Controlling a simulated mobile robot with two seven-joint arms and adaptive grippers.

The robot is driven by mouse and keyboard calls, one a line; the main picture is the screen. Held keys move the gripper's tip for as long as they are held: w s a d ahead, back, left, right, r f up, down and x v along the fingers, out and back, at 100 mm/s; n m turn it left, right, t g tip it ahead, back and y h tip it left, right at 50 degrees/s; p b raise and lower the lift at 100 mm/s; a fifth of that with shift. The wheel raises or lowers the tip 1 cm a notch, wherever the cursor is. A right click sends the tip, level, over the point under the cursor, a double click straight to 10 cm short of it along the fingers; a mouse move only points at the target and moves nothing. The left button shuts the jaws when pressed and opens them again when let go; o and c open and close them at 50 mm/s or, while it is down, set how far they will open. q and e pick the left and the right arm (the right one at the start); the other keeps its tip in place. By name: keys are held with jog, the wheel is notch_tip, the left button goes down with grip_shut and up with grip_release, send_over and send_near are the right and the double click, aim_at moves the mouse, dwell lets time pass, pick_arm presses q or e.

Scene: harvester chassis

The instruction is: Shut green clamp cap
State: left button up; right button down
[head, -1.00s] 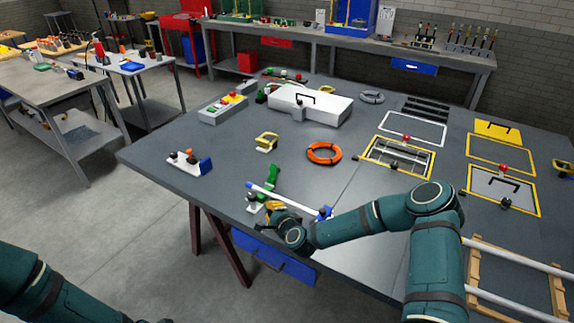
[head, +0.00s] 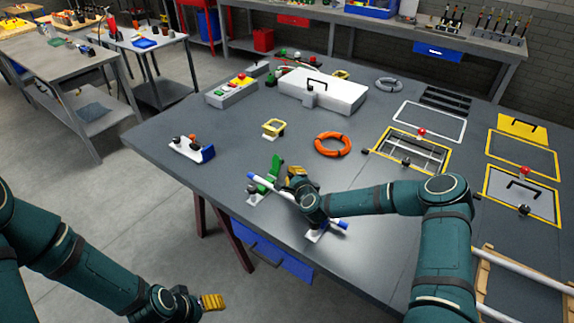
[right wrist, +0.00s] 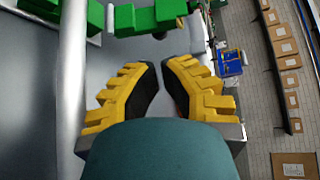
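The green clamp cap (head: 274,170) stands raised beside the far left end of a white rod with blue ends (head: 339,223), near the table's front edge. A pale clamp base (head: 256,196) shows below it. My right gripper (head: 296,175) is above the table, just right of the cap and apart from it. In the right wrist view, green parts (right wrist: 150,16) cross the top and the rod (right wrist: 72,70) runs along the left. The right gripper's yellow fingers (right wrist: 161,72) have tips nearly meeting, with nothing between them. My left gripper (head: 213,302) hangs off the table, low left.
On the table (head: 230,130), an orange ring (head: 333,145), a yellow bracket (head: 273,128) and a small blue-and-white fixture (head: 191,149) stand beyond the rod. A white box (head: 322,92) lies farther back. Bare tabletop lies left of the clamp.

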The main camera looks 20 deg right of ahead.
aim_at(278, 164)
jog(key=shift+x, duration=3.55)
jog(key=shift+s+a+r+t+b, duration=0.15)
jog(key=shift+t+b, duration=0.15)
jog(key=shift+b, duration=0.2)
